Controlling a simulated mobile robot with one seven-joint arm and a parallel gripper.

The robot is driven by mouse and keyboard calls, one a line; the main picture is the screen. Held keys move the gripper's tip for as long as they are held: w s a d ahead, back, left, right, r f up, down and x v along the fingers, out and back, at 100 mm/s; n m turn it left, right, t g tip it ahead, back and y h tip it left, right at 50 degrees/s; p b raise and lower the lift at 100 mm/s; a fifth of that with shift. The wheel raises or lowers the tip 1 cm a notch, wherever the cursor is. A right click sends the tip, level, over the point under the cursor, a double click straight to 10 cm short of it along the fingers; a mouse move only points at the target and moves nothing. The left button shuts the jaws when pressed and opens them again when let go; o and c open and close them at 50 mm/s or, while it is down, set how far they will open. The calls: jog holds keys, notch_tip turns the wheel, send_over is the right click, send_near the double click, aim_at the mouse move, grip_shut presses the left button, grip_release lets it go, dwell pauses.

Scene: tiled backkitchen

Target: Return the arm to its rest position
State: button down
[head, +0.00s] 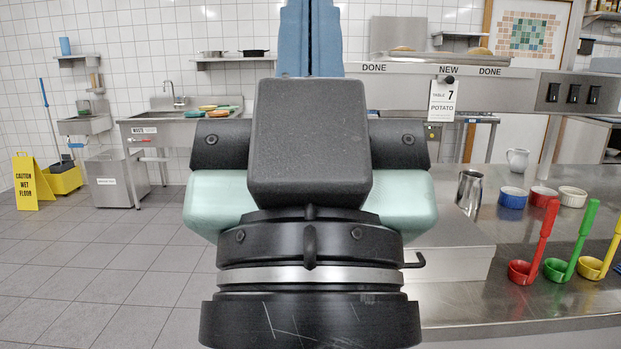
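My gripper (310,35) fills the middle of the head view, seen from behind, with its black wrist and housing in front and mint-green parts at both sides. Its two blue-grey fingers point up past the top of the housing. They lie side by side with only a thin dark line between them, and I see nothing held. The fingertips reach the top edge of the picture. The housing hides the scene directly behind it.
At right, a steel counter (470,300) holds a steel pitcher (469,193), ramekins (513,198) and red, green and yellow ladles (587,267). A sink table (150,133) stands back left. A yellow wet-floor sign (27,182) stands far left. The tiled floor (110,270) at left is clear.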

notch_tip(320, 180, up, 17)
jog(key=p, duration=1.4)
jog(key=shift+p, duration=0.4)
